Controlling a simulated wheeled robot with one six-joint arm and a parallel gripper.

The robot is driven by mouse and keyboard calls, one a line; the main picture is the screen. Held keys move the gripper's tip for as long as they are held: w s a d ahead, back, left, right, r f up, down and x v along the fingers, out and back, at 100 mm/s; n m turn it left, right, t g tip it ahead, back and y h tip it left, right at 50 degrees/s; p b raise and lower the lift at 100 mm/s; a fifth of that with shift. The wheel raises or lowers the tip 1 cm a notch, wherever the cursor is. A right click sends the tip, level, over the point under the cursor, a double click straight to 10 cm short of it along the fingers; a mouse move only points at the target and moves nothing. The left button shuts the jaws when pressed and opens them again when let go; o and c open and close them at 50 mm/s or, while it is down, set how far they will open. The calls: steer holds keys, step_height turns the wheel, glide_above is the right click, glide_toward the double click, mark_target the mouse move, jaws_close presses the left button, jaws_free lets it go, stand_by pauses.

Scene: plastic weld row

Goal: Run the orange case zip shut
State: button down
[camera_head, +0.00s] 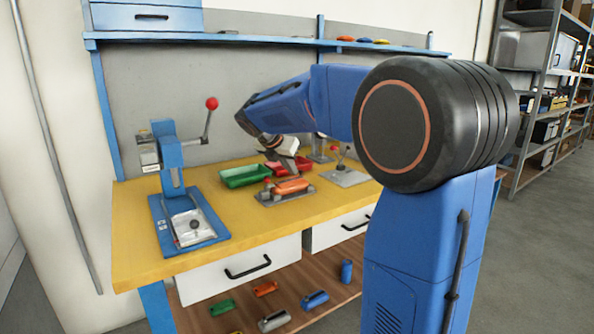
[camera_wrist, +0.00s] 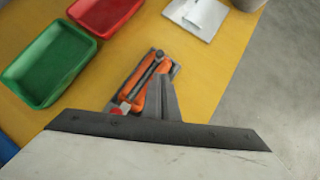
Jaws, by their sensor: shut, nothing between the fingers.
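The orange case (camera_head: 292,187) lies in a grey holder (camera_head: 270,198) on the yellow bench. In the wrist view the orange case (camera_wrist: 138,101) runs diagonally, with a dark strip along its top. A small red part (camera_wrist: 125,107) shows at its lower left end; I cannot tell whether it is the zip pull. My gripper (camera_head: 279,171) is shut and empty, pointing down close to the case. In the wrist view my gripper's grey finger (camera_wrist: 166,97) covers part of the case's right side. I cannot tell whether it touches the case, nor how far the zip is run.
A green tray (camera_head: 245,176) and a red tray (camera_wrist: 103,14) stand beside the holder. A blue lever press (camera_head: 172,165) stands at the bench's left. A grey plate fixture (camera_head: 344,178) lies to the right. Several coloured cases lie on the lower shelf (camera_head: 240,320).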

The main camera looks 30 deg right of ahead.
steer(key=v, duration=0.9)
steer(key=shift+r, duration=0.1)
stand_by(0.3)
steer(key=s+a+f+m+y, duration=0.2)
steer(key=s+a+f+m, duration=0.2)
steer(key=s+f+m, duration=0.3)
steer(key=s+a+f+m+y, duration=0.2)
steer(key=s+f+m, duration=0.6)
steer(key=s, duration=0.8)
steer(key=s+a+f+m+t+y, duration=0.1)
steer(key=s+a+f+m+y, duration=0.2)
steer(key=s, duration=0.9)
step_height(320, 180, down, 4)
steer(key=a+m, duration=0.2)
steer(key=m, duration=0.3)
steer(key=shift+s+a+f+m, duration=0.2)
steer(key=shift+s+a+m, duration=0.05)
steer(key=shift+a+m, duration=0.15)
